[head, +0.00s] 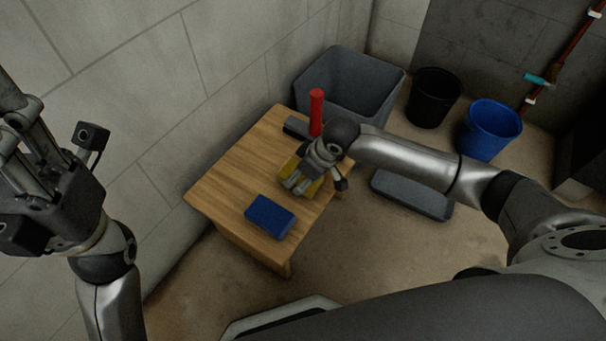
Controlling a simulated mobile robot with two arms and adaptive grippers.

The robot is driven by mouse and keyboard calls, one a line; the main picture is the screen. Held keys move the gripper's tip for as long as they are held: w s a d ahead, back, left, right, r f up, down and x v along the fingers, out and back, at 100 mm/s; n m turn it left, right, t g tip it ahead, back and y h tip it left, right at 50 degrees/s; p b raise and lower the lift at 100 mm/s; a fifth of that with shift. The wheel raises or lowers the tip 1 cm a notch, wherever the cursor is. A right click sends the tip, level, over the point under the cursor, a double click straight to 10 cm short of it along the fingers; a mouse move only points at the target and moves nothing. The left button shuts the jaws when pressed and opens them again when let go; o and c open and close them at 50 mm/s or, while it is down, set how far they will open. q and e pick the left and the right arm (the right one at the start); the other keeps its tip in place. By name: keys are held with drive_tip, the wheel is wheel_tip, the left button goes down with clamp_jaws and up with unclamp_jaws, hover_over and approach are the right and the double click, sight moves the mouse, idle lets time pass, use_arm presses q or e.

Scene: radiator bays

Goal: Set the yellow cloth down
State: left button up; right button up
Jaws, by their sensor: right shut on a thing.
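The yellow cloth (314,189) shows at the right edge of the wooden table (232,175), largely hidden under my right gripper (296,184). My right gripper reaches down over the table and is shut on the cloth. The cloth is at or just above the tabletop; I cannot tell whether it touches. My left gripper (22,130) is raised at the left edge of the view, away from the table, and its fingers are partly cut off. I see nothing in it, and its opening is unclear.
A blue block (270,216) lies near the table's front. A red cylinder (316,112) stands on the far end, beside a dark grey item (296,127). Behind are a grey bin (335,98), a black bucket (434,97) and a blue bucket (488,130). A grey tray (411,196) lies on the floor.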

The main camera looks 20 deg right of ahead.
drive_tip(key=shift+f, duration=0.1)
drive_tip(key=o, duration=1)
